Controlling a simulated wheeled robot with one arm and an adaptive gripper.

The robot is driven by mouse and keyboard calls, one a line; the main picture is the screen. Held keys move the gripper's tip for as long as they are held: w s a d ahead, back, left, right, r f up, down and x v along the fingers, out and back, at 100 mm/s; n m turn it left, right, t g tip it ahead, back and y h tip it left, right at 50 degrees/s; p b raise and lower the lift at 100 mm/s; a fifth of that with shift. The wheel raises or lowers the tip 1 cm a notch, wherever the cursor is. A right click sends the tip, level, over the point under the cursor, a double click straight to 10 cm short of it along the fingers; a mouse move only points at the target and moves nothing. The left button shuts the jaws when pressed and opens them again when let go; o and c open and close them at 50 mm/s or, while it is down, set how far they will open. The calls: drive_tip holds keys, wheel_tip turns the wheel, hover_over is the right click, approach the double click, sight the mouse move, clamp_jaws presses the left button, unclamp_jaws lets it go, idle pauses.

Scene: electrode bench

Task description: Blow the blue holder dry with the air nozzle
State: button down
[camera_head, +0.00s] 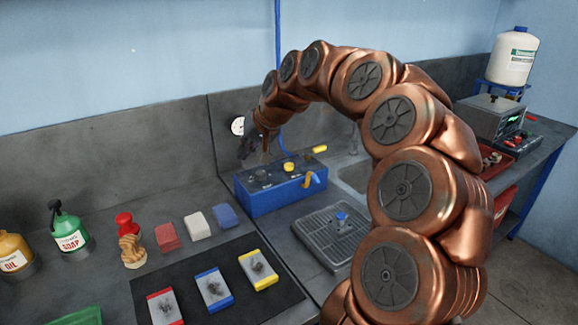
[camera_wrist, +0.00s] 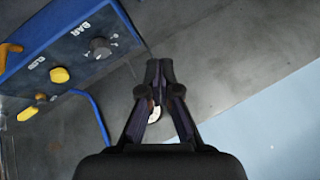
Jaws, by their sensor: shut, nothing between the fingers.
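A small blue piece (camera_head: 341,218), which looks like the blue holder, sits on the grey drain grate (camera_head: 322,240) in the head view. Its fine shape is too small to tell. A blue box (camera_head: 280,190) with knobs stands behind the grate. An orange hooked part (camera_head: 313,179) on its front may be the air nozzle, but I cannot tell for sure; it also shows at the left edge of the wrist view (camera_wrist: 8,52). My gripper (camera_head: 250,147) is above and behind the box's left end, near the back wall. In the wrist view my gripper (camera_wrist: 159,68) is shut and empty.
A round white gauge (camera_head: 238,125) is on the back wall beside my gripper. A dark mat (camera_head: 190,302) bears red-, blue- and yellow-edged plates. Coloured blocks, a brush and bottles stand at left. My arm crosses in front of the sink (camera_head: 352,174).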

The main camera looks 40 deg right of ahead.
drive_tip(key=w+d+m+t, duration=0.15)
drive_tip(key=w+d, duration=0.25)
drive_tip(key=d, duration=0.4)
drive_tip(key=m+h, duration=0.2)
drive_tip(key=m, duration=0.1)
hover_over(290, 165)
drive_tip(key=shift+s+f+n+t, duration=0.15)
drive_tip(key=shift+f+n+t, duration=0.1)
drive_tip(key=shift+t, duration=0.1)
drive_tip(key=shift+f, duration=0.15)
wheel_tip(290, 165, down, 7)
drive_tip(key=b, duration=0.2)
drive_tip(key=shift+b, duration=0.3)
drive_tip(key=shift+f+b, duration=0.4)
drive_tip(key=shift+f, duration=0.35)
drive_tip(key=shift+f+b, duration=0.4)
drive_tip(key=shift+b, duration=0.1)
